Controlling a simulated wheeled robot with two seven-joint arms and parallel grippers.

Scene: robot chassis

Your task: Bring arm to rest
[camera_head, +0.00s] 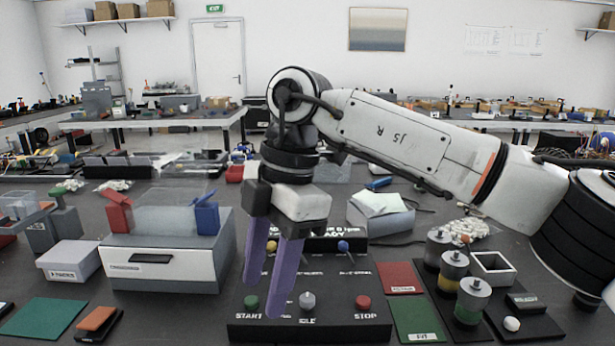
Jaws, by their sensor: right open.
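My right arm (415,140) comes in from the right and bends down at the wrist. My right gripper (264,299) has two purple fingers, held apart with nothing between them. It points down in front of the black control panel (335,325), between the green START button (251,302) and the grey IDLE knob (308,300) in the picture. I cannot tell whether the fingertips touch the panel. The red STOP button (363,302) is clear of the gripper. The fingers and palm hide part of the panel's upper rows. My left gripper is not in view.
A grey drawer box (165,268) with red and blue clips stands left of the panel. Right of it are red (398,278) and green (417,318) mats, capped cylinders (472,299), a square white holder (492,268) and a white ball (511,324). A grey box with papers (381,217) stands behind.

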